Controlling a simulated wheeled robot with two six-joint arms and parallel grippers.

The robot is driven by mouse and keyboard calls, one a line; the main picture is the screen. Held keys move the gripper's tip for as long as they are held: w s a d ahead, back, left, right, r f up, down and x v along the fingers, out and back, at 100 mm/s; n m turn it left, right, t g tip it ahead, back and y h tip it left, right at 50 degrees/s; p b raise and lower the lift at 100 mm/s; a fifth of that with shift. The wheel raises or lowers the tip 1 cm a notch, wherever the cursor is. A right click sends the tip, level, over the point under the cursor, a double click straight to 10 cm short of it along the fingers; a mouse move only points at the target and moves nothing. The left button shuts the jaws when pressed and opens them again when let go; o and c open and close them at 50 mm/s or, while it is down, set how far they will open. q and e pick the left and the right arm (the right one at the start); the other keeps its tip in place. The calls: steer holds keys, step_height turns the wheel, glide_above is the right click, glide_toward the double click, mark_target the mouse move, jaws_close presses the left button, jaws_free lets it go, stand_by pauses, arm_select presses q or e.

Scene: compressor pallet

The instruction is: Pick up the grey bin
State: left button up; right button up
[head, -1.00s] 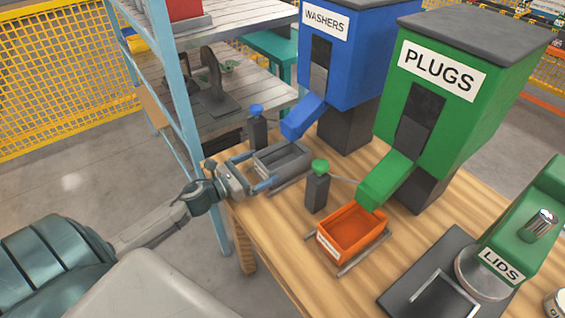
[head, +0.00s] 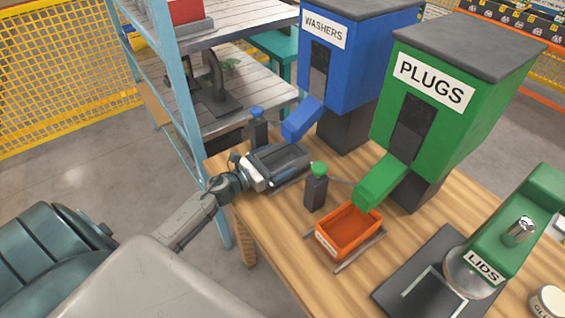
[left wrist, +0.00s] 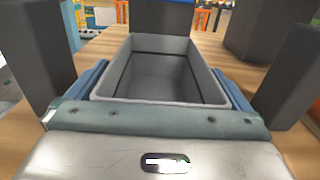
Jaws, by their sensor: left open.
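The grey bin (head: 284,160) sits on the wooden table under the blue chute of the washers dispenser. My left gripper (head: 266,168) is at the bin's near end, with its fingers along the bin's sides. In the left wrist view the empty bin (left wrist: 158,75) fills the middle, with a blue finger on each side of it. The gripper is open; whether the fingers touch the bin walls I cannot tell. My right gripper is not in view.
The blue washers dispenser (head: 352,62) and green plugs dispenser (head: 440,110) stand behind. A green-topped post (head: 317,186) and an orange bin (head: 345,232) are to the right. A blue-topped post (head: 257,125) is behind the gripper; a shelf (head: 189,150) stands left.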

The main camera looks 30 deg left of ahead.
arm_select(q)
steer(key=c, duration=0.9)
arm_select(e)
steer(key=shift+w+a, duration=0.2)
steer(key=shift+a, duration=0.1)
arm_select(q)
steer(key=shift+r, duration=0.1)
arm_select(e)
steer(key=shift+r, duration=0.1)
